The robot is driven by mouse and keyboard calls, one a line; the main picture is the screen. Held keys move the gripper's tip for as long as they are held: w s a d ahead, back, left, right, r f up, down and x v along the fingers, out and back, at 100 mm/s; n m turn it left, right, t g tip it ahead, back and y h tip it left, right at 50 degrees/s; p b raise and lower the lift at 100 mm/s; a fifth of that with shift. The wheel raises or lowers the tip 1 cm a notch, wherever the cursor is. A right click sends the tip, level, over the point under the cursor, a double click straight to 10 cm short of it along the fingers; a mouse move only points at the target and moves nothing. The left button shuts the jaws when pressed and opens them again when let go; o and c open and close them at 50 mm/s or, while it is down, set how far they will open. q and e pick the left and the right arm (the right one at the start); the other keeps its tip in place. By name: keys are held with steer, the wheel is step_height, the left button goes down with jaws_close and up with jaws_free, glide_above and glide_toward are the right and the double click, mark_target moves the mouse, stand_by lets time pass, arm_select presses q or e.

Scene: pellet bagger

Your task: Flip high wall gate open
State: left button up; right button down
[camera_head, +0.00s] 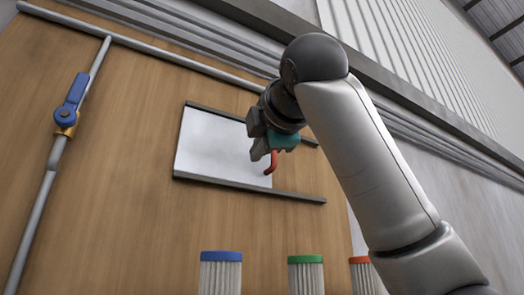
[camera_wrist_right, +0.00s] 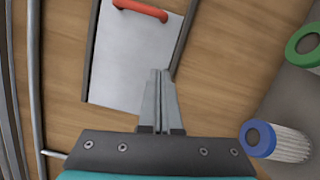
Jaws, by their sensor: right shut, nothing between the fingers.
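The gate is a pale metal plate (camera_head: 210,145) between two dark rails on a wooden wall panel, with a red handle (camera_head: 271,164) near its right end. In the right wrist view the plate (camera_wrist_right: 122,65) fills the upper middle, and the red handle (camera_wrist_right: 140,9) is at the top edge. My right gripper (camera_head: 257,152) is in front of the plate, just left of the handle. In the wrist view its fingers (camera_wrist_right: 160,74) are together and empty, apart from the handle. Contact with the plate cannot be told. My left gripper is not in view.
A pipe with a blue-handled valve (camera_head: 70,103) runs up the panel at left. Filter cartridges with blue (camera_head: 221,256), green (camera_head: 305,260) and orange (camera_head: 360,260) caps stand below. Rails (camera_head: 300,197) extend right of the plate over bare wood.

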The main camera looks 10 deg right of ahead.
mark_target(260, 173)
steer(key=w+p, duration=0.1)
steer(key=w, duration=0.2)
steer(key=w+p, duration=0.1)
steer(key=w, duration=0.2)
steer(key=w+p, duration=0.2)
steer(key=w, duration=0.1)
steer(key=shift+a+r, duration=0.3)
steer(key=shift+a, duration=0.05)
steer(key=d, duration=0.3)
steer(key=shift+w+d+r+p, duration=0.25)
steer(key=shift+p, duration=0.15)
steer(key=shift+d, duration=0.25)
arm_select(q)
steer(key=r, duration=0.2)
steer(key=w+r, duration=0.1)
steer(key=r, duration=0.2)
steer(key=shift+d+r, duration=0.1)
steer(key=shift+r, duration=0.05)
arm_select(e)
steer(key=shift+w+a, duration=0.1)
